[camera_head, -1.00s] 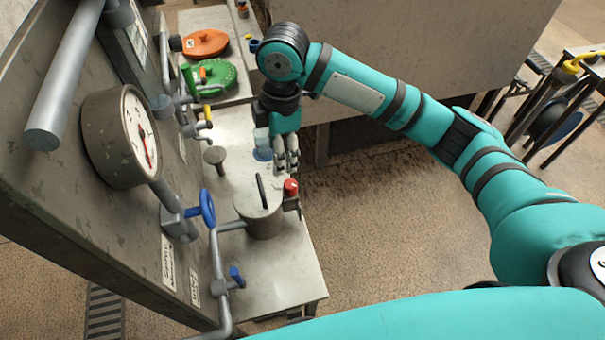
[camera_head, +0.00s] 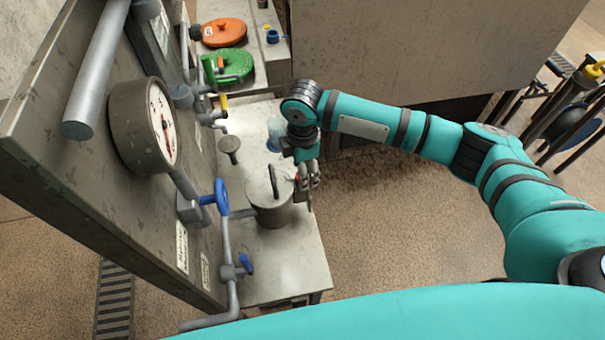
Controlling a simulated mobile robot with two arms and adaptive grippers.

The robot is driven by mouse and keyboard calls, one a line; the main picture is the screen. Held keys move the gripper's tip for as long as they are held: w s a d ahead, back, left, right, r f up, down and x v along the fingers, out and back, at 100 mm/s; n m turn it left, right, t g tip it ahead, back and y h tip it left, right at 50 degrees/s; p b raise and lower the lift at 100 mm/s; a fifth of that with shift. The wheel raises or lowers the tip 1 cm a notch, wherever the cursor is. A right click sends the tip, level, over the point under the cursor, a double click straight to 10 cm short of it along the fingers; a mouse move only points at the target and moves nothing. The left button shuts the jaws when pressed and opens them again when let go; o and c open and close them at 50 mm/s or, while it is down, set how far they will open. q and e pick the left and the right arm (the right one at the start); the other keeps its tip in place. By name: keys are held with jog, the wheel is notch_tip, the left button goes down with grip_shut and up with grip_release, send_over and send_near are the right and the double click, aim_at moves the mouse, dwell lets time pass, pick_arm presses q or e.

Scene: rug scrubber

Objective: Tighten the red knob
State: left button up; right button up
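The red knob (camera_head: 297,172) is on the right side of a grey lidded pot (camera_head: 268,207). Only a sliver of its red shows; my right gripper hides the rest. The pot stands on a pale metal table. My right gripper (camera_head: 309,181) points down at the knob, with its fingers in front of and beside it. I cannot tell whether the fingers touch the knob or close on it. My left gripper is out of view.
A panel with a round gauge (camera_head: 145,125), pipes and a blue valve handle (camera_head: 221,197) stands left of the pot. A short post (camera_head: 229,147), an orange lid (camera_head: 224,32) and a green lid (camera_head: 229,65) lie behind. The table front (camera_head: 288,265) is clear.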

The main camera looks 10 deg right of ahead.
jog(key=shift+f, duration=1.65)
grip_shut()
jog(key=shift+r+n+p, duration=0.2)
jog(key=shift+n+p, duration=0.2)
jog(key=shift+p, duration=0.35)
jog(key=shift+f, duration=0.15)
